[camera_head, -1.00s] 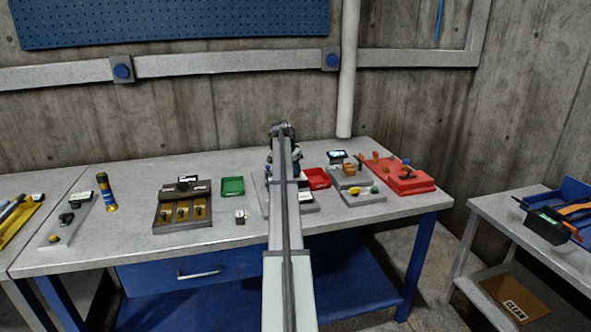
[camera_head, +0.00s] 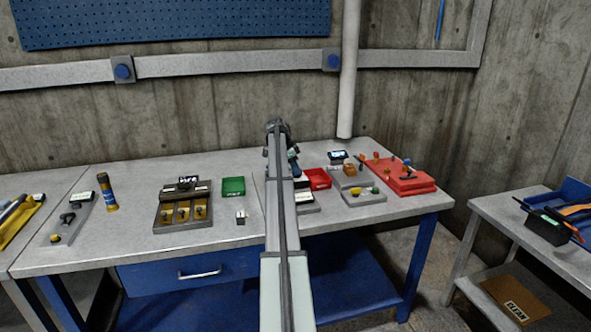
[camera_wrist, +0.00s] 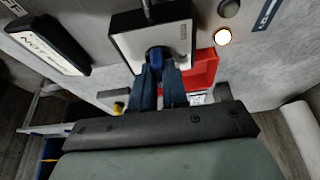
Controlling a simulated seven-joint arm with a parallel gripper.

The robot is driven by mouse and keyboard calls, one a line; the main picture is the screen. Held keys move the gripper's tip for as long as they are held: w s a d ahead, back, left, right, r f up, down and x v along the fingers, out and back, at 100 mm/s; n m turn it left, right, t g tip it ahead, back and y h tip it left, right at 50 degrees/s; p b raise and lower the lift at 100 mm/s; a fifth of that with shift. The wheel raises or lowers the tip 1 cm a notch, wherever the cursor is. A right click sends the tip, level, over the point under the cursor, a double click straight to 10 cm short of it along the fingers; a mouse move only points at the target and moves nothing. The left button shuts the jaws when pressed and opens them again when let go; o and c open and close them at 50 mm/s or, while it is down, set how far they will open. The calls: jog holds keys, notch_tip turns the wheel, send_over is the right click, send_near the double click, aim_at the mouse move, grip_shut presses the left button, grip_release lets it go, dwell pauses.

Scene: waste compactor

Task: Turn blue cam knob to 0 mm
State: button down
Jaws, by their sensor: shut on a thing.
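The blue cam knob (camera_wrist: 154,56) sits on a pale, dark-edged block (camera_wrist: 181,37) in the wrist view. My gripper (camera_wrist: 160,73) has its two dark blue fingers closed around the knob. The fingers hide much of the knob, and I cannot read any scale or mark for its setting.
A red tray (camera_head: 317,178) lies just right of my arm. A display with large lettering (camera_wrist: 46,43) and a lit round button (camera_wrist: 222,36) are near the block. A green tray (camera_head: 233,186) and a dark fixture (camera_head: 182,210) stand to the left.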

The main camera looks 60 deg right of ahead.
jog(key=shift+f, duration=0.1)
jog(key=c, duration=1.1)
grip_release()
jog(key=shift+c, duration=0.2)
jog(key=v, duration=1.4)
